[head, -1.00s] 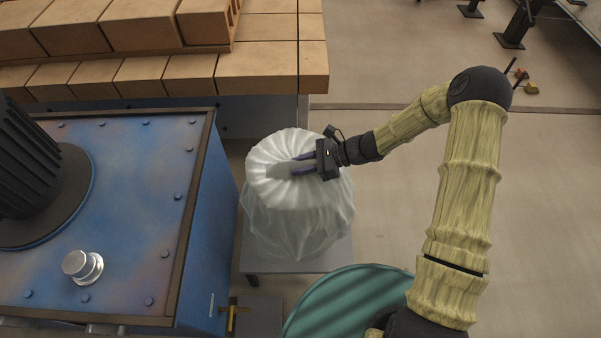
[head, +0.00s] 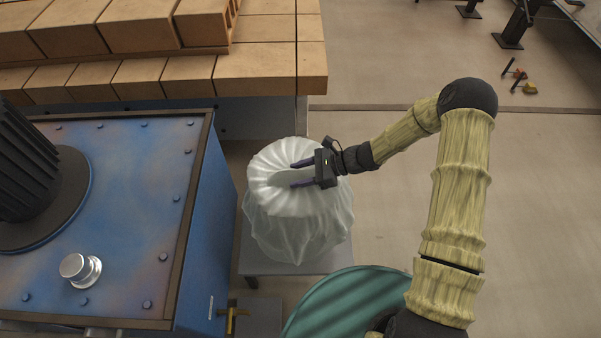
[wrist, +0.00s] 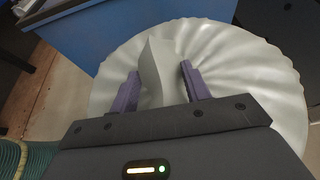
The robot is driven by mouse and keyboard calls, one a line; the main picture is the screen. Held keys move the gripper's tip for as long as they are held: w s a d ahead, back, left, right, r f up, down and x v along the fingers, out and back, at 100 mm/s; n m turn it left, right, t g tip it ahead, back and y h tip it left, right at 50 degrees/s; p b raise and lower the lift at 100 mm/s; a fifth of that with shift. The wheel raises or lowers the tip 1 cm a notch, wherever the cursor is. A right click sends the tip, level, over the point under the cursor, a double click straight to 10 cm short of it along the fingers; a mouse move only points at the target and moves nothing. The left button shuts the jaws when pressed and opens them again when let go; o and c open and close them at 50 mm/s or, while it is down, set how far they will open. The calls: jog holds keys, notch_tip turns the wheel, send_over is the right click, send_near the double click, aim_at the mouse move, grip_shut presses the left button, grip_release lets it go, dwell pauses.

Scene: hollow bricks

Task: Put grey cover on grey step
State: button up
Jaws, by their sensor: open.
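The grey cover (head: 280,205) is a pale, pleated round top with an upright fin in its middle. Below its rim hangs or stands a paler, crumpled body; I cannot tell whether this is part of the cover. Under it, the grey step (head: 258,264) shows as a flat plate at the front and sides. My gripper (head: 292,174) is open, reaching in from the right over the cover's top. In the wrist view, the cover (wrist: 240,60) fills the middle, and its fin stands between the two purple fingers of my gripper (wrist: 160,90). Finger contact is unclear.
A blue bolted cabinet (head: 120,220) stands close on the left. Stacked tan bricks (head: 255,75) lie on a bench behind. A teal ribbed round object (head: 345,305) is in front, near my arm. Open floor (head: 440,215) lies to the right.

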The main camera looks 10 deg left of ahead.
jog(key=shift+r, duration=0.1)
jog(key=shift+d+r, duration=0.1)
jog(key=shift+d, duration=0.2)
jog(key=v, duration=1.1)
jog(key=shift+d, duration=0.2)
jog(key=s+d+r+n+t+h, duration=0.5)
jog(key=s+d+r+n+h, duration=0.7)
jog(key=d+r+n, duration=0.3)
jog(key=shift+s+d+r+t+h, duration=0.25)
jog(key=shift+s+d+t+h, duration=0.15)
jog(key=shift+s+d, duration=0.45)
